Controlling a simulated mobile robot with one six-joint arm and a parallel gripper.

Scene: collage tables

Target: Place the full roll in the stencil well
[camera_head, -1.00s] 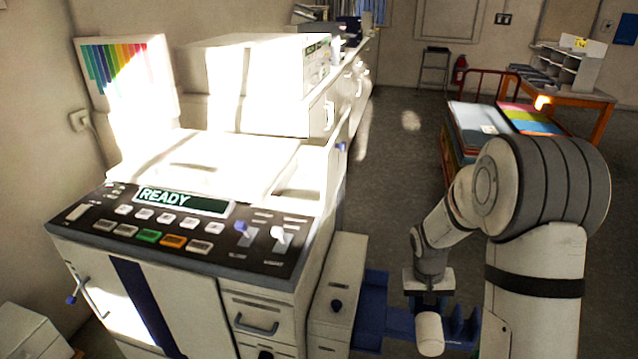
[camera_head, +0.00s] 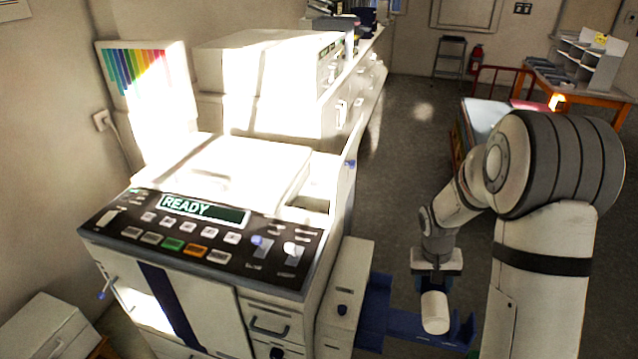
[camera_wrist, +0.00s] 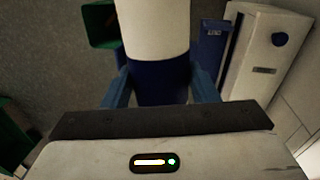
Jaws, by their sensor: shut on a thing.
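My gripper (camera_head: 437,268) is shut on a roll (camera_head: 435,313) with a white body. In the wrist view the roll (camera_wrist: 152,28) has a dark blue end (camera_wrist: 160,82) between the blue fingers of my gripper (camera_wrist: 161,88). The roll hangs below my wrist in the head view, in front of or above a blue tray (camera_head: 374,318); I cannot tell the gap. The printing machine (camera_head: 190,300) stands to the left with a lit READY display (camera_head: 203,208). I cannot tell which part is the stencil well.
A narrow cream side unit (camera_head: 345,290) with a dark knob stands between machine and tray. It also shows in the wrist view (camera_wrist: 262,60). Green containers (camera_wrist: 100,25) show at the wrist view's left. A red-railed cart (camera_head: 482,112) stands behind my arm. Grey floor (camera_head: 405,150) lies open beyond.

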